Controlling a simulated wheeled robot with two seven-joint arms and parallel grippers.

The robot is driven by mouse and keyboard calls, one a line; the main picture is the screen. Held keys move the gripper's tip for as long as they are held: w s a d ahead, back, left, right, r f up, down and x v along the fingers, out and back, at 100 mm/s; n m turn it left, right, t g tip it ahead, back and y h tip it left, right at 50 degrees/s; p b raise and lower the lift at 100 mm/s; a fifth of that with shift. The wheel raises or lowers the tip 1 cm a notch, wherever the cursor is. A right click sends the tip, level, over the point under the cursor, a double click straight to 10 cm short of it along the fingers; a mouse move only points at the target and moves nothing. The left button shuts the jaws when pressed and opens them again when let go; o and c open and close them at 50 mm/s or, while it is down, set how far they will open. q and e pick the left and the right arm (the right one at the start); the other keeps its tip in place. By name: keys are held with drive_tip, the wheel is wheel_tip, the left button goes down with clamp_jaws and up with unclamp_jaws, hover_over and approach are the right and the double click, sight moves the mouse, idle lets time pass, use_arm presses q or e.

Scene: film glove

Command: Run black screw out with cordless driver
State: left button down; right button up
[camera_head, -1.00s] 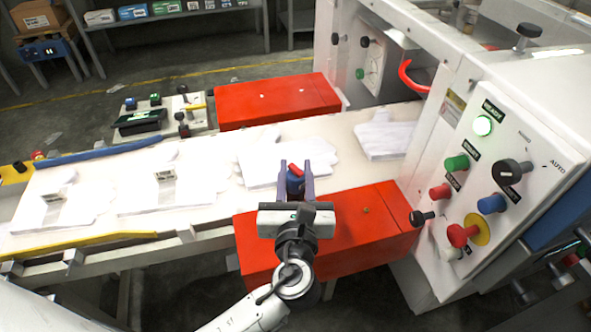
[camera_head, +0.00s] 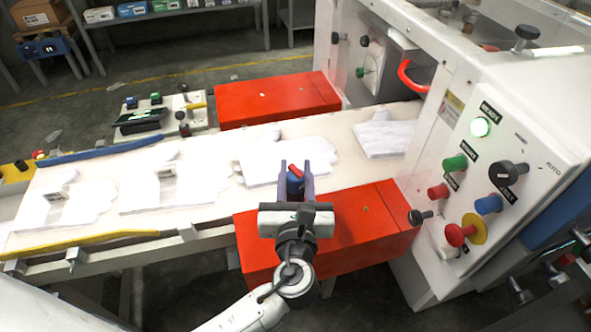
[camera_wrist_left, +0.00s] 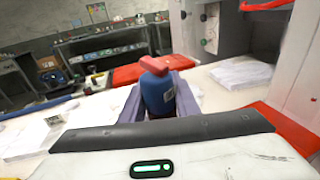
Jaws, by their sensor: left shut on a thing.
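My left gripper (camera_head: 296,176) is shut on a blue tool with a red top (camera_head: 295,183), which looks like the cordless driver. The tool stands between the two purple fingers, above the conveyor belt and just behind the near red cover. It also shows in the left wrist view (camera_wrist_left: 158,92), upright with its red end on top. Its lower end is hidden by my gripper. A small screw head (camera_head: 365,209) shows on the near red cover (camera_head: 390,235), to the right of my gripper, but I cannot tell its colour. I make out no clearly black screw. My right gripper is not in view.
White gloves (camera_head: 380,137) lie along the pale belt (camera_head: 215,200). A far red cover (camera_head: 285,98) stands across it. The white machine (camera_head: 470,110) with knobs and buttons rises at the right. A black knob (camera_head: 421,217) sticks out near the near cover's right end.

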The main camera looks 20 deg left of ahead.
use_arm(q)
drive_tip(key=shift+s+f, duration=0.1)
drive_tip(key=shift+f, duration=0.15)
idle(0.7)
wheel_tip(320, 180, up, 7)
drive_tip(key=shift+d+f, duration=0.15)
drive_tip(key=shift+f, duration=0.05)
idle(0.7)
